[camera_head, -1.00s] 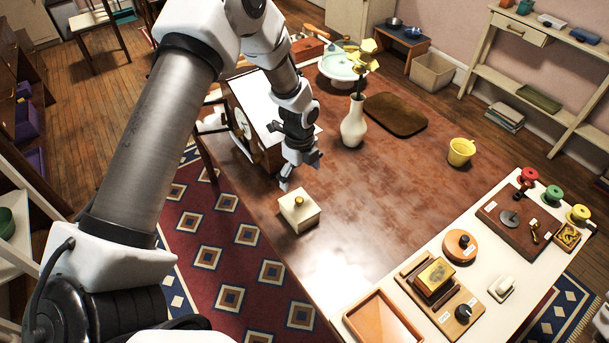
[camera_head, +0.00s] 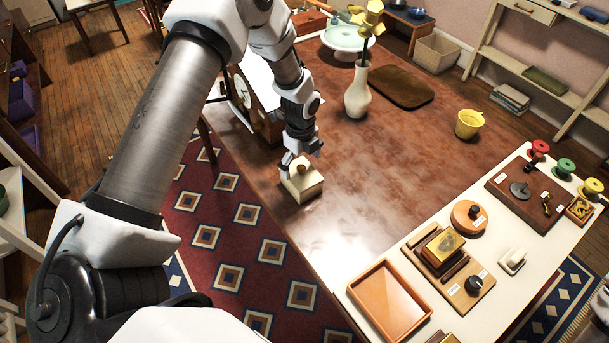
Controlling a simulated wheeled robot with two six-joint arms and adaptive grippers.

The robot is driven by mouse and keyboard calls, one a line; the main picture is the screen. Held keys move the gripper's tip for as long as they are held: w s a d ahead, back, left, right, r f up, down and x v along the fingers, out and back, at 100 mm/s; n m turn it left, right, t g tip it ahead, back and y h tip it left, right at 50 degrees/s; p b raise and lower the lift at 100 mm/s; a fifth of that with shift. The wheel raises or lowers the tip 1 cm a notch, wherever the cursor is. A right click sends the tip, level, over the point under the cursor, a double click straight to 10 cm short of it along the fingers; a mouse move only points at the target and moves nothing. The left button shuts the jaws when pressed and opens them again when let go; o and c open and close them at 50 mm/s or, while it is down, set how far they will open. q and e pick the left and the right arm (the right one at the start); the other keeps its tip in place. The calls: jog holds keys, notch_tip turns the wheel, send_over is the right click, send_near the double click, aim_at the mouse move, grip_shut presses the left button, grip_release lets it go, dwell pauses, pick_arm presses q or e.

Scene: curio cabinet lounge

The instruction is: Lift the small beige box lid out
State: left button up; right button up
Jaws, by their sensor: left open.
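The small beige box (camera_head: 303,190) sits on the brown wooden table near its left edge. Its beige lid (camera_head: 296,180) is on top and carries a small round brown knob (camera_head: 301,168). My left gripper (camera_head: 299,168) points down at the lid, with its open fingers at the knob. Whether the fingers touch the knob or lid cannot be told. The gripper partly hides the back of the lid. My right gripper is not in view.
A clock (camera_head: 254,105) stands behind the box, close to my left arm. A white vase (camera_head: 358,92) with yellow flowers, a dark board (camera_head: 401,87) and a yellow cup (camera_head: 469,124) are farther right. A cream bench (camera_head: 351,296) with trays lies in front. The table's middle is clear.

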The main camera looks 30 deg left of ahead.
aim_at(301, 167)
pick_arm(q)
jog(key=shift+w, duration=0.1)
jog(key=shift+a+f, duration=0.1)
jog(key=shift+f, duration=0.05)
jog(key=c, duration=0.5)
grip_shut()
jog(key=shift+r+p, duration=0.35)
jog(key=shift+r, duration=0.15)
jog(key=shift+r, duration=0.3)
jog(key=shift+r+p, duration=1.7)
jog(key=shift+r, duration=0.15)
